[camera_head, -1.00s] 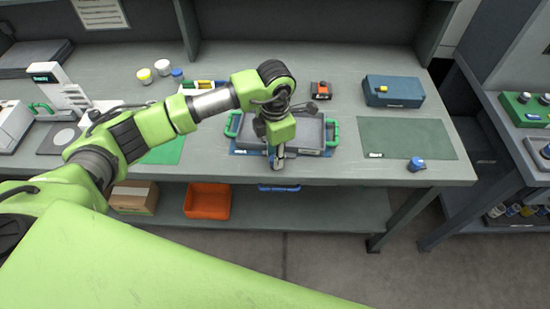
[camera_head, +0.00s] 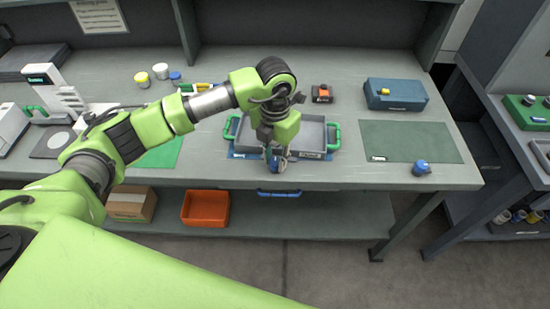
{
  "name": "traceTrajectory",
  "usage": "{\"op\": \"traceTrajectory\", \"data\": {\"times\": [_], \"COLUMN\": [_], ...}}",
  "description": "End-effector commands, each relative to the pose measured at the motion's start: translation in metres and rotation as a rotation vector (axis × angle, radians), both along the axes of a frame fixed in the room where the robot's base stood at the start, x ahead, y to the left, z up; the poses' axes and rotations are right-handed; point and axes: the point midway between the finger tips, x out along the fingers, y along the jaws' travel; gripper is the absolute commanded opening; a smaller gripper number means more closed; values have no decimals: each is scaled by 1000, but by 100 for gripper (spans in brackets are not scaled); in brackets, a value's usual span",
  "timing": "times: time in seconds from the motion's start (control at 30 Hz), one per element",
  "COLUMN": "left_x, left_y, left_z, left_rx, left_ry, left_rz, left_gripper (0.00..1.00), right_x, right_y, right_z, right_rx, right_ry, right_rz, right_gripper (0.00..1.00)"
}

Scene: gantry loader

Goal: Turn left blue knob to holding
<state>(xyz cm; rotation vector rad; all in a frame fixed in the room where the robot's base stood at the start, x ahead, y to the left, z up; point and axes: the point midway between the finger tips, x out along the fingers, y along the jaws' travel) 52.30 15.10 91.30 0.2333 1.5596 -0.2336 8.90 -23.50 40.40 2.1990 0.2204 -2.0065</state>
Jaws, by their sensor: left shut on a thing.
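My left gripper (camera_head: 275,161) points down over the front part of the grey tray with green handles (camera_head: 310,134). It is shut on a small blue thing (camera_head: 274,162), mostly hidden by the fingers; I cannot tell its exact shape. On the right side bench a green panel (camera_head: 518,112) carries small knobs; a blue one (camera_head: 528,101) is at its left and another sits near the picture's edge. Their settings are too small to read. My left gripper is far from this panel. My right gripper is not in view.
A blue case (camera_head: 395,94) and a blue-topped object (camera_head: 421,169) are at the right of the bench, with a green mat (camera_head: 405,141) between. Jars (camera_head: 143,79) stand at the back left. An orange bin (camera_head: 205,209) is on the lower shelf.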

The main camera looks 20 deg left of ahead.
Motion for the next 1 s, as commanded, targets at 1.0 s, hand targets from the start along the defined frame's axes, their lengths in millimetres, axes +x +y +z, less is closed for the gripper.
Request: {"op": "traceTrajectory", "data": {"times": [1.0], "left_x": [2], "left_y": [0], "left_z": [41], "left_rx": [-1], "left_ry": [-7], "left_rz": [3], "left_gripper": [30], "right_x": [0], "right_y": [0], "right_z": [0], "right_rx": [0], "right_ry": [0], "right_rz": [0], "right_gripper": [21]}}
